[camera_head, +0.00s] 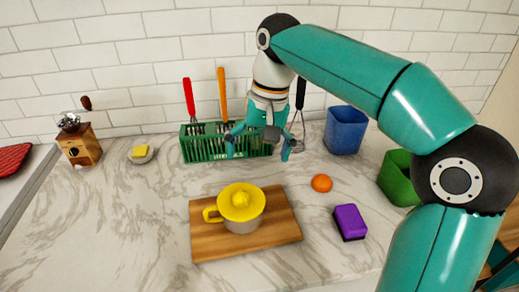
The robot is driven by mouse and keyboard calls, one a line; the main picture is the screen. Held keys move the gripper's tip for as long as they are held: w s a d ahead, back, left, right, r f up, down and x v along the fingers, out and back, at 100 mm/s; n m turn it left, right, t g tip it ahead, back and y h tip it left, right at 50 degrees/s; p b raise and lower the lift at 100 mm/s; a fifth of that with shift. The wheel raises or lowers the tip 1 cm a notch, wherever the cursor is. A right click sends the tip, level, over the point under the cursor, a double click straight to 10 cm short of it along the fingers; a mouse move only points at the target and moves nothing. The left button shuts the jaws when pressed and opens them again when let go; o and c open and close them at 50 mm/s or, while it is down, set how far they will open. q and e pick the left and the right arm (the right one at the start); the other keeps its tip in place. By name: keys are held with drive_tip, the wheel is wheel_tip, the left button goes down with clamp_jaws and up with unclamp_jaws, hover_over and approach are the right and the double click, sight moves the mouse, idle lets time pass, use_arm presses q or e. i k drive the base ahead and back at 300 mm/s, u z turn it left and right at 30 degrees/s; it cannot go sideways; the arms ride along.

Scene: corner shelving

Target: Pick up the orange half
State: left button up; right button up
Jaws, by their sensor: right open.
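The orange half (321,183) is a small, round orange shape on the marble counter, just right of the wooden board. I cannot make out its cut face. My right gripper (259,153) hangs from the arm that comes in from the right. It is open, with its fingers spread and pointing down, and holds nothing. It is left of the orange half and farther back, in front of part of the green basket in the picture. My left gripper is not in view.
A yellow-topped juicer (240,205) stands on the wooden board (284,232). A green basket (200,150) holds upright utensils. A purple sponge (350,222), blue container (345,130) and green container (394,178) surround the orange's right side.

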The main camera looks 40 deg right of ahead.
sight(322, 183)
drive_tip(key=k, duration=1)
